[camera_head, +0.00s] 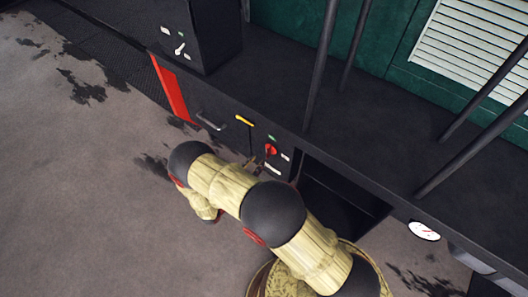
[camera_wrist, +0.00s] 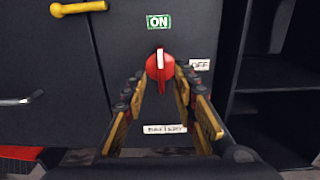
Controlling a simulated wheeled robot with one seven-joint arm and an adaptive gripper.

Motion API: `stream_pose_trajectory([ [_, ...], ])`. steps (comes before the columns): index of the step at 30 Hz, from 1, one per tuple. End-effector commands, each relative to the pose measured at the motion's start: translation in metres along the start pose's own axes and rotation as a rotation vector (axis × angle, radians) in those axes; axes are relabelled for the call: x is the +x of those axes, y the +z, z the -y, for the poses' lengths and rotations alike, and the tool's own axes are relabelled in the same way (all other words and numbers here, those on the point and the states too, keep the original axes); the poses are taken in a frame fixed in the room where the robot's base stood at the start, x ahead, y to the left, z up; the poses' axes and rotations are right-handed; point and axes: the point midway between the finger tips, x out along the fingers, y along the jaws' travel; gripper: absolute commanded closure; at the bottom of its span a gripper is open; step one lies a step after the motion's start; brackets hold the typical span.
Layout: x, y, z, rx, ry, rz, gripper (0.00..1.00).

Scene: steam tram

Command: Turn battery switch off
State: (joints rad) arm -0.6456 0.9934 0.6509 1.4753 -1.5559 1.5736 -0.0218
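The battery switch (camera_wrist: 160,67) is a red round knob with a white pointer mark, on a dark panel, in the middle of the wrist view. The pointer stands upright, toward the green ON label (camera_wrist: 158,21) above it. A white OFF label (camera_wrist: 199,65) is to its right, and a BATTERY label (camera_wrist: 165,129) is below. My gripper (camera_wrist: 160,88) is open, with its yellow and black fingers on both sides just below the knob; I cannot tell whether they touch it. The red knob also shows in the head view (camera_head: 271,149), beside my arm.
A yellow handle (camera_wrist: 78,8) is at the upper left of the wrist view, with a grey handle (camera_wrist: 22,99) on the left. An open dark compartment (camera_head: 343,196) lies right of the switch. Black vertical bars (camera_head: 322,65) rise above the ledge.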

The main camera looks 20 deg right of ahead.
Motion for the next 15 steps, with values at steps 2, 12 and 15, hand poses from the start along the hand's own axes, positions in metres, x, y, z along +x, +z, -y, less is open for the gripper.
stream_pose_trajectory([
  [2,0.013,-0.002,0.001,0.001,-0.004,-0.001,0.72],
  [12,0.059,-0.002,0.001,0.000,-0.004,-0.002,0.72],
  [15,0.065,-0.002,0.001,0.000,-0.003,-0.002,0.72],
])
